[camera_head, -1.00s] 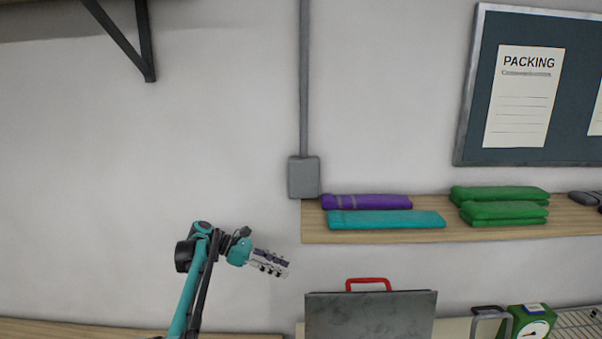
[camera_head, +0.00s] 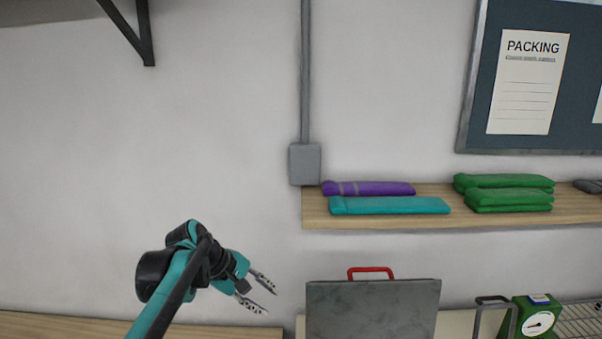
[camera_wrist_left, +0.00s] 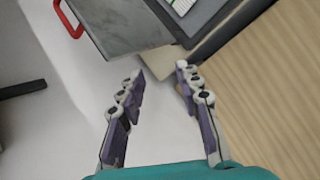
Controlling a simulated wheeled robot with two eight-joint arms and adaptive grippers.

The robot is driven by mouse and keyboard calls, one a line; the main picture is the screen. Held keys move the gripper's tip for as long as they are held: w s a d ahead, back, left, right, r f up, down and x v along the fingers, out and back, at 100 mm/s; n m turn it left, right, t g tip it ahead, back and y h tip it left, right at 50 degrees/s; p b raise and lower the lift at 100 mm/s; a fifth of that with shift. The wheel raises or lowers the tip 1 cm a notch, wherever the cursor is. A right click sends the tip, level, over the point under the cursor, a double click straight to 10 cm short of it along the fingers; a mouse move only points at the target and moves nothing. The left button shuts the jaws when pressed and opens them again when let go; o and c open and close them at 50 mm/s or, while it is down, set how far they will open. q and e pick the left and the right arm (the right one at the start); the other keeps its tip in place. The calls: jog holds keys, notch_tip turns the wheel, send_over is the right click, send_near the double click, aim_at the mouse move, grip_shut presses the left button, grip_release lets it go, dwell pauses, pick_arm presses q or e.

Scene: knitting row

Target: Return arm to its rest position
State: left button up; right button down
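My left arm comes in from the lower left in the head view. Its gripper (camera_head: 268,296) is in front of the bare white wall, to the left of the grey metal panel with a red handle. The two fingers stand apart with nothing between them. In the left wrist view the same gripper (camera_wrist_left: 160,85) shows its fingers spread and empty. My right arm and gripper are not in view.
A grey panel (camera_head: 372,312) with a red handle (camera_head: 371,271) stands right of the gripper. A wooden shelf (camera_head: 380,221) holds purple, teal and green folded cloths.

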pick_arm(q)
jog(key=s+a+f+m+t+y+b, duration=0.1)
jog(key=s+a+f+m+y, duration=0.1)
jog(key=s+f, duration=0.3)
jog(key=s+a+f+m+t+y+b, duration=0.1)
jog(key=s+a+f+m, duration=0.3)
jog(key=s, duration=0.6)
jog(key=s+a+f+m+t+y+b, duration=0.2)
jog(key=s+f+m+y, duration=0.1)
jog(key=s+f, duration=0.3)
jog(key=shift+s+a+f+m, duration=0.4)
jog(key=shift+s+m, duration=0.4)
jog(key=shift+s, duration=0.15)
